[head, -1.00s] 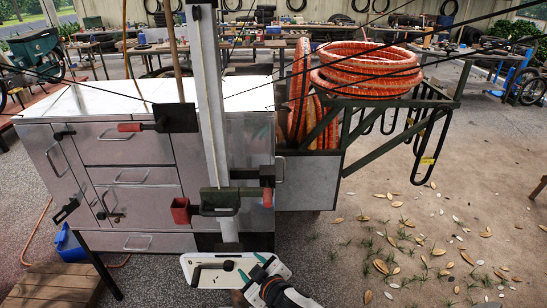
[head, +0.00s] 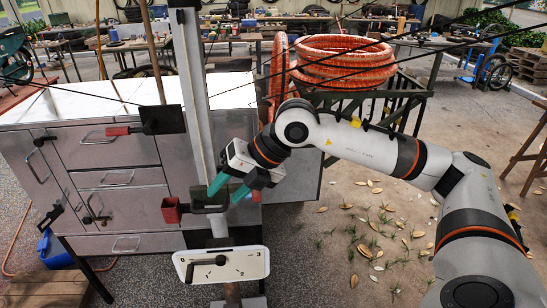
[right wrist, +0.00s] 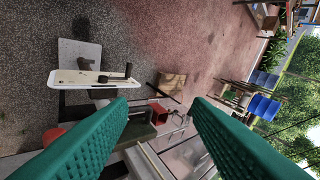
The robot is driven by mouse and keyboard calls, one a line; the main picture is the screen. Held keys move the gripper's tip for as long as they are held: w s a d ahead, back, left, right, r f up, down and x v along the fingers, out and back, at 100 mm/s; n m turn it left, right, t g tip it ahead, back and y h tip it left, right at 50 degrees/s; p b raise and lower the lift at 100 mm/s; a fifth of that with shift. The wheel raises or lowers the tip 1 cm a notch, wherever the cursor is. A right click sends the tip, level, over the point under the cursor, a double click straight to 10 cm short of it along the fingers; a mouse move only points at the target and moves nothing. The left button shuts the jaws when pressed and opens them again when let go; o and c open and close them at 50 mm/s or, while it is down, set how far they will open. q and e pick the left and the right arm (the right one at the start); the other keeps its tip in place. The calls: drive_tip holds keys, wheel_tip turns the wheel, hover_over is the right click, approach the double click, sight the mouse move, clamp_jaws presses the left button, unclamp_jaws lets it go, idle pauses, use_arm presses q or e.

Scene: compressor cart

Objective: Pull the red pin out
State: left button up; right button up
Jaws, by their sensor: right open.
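A dark green block (head: 208,205) is fixed on the upright grey post (head: 196,95). A red piece at its right side, which may be the red pin, shows in the right wrist view (right wrist: 54,135), partly behind a finger. In the head view my right gripper largely hides that side. My right gripper (head: 228,190) has teal fingers, open and apart, at the block's right front. In the right wrist view the open fingers (right wrist: 160,104) frame the block, with nothing seen held between them. My left gripper is not in view.
A red square socket (head: 171,211) sticks out left of the block. A white numbered plate (head: 222,265) with a black lever lies below. A red-handled bracket (head: 118,131) is on the cabinet (head: 95,165). Orange hose coils (head: 342,60) stand behind my right arm.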

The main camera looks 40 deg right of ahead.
drive_tip(key=d+r+m+h, duration=0.25)
drive_tip(key=d+h, duration=0.25)
drive_tip(key=d, duration=0.6)
drive_tip(key=shift+h, duration=0.3)
drive_tip(key=p+x, duration=0.2)
drive_tip(key=x, duration=1)
drive_tip(key=shift+p, duration=0.35)
drive_tip(key=shift+c, duration=0.2)
clamp_jaws()
drive_tip(key=s+a+b, duration=0.4)
drive_tip(key=s, duration=0.3)
drive_tip(key=shift+s+a+b, duration=0.3)
drive_tip(key=shift+a+b, duration=0.05)
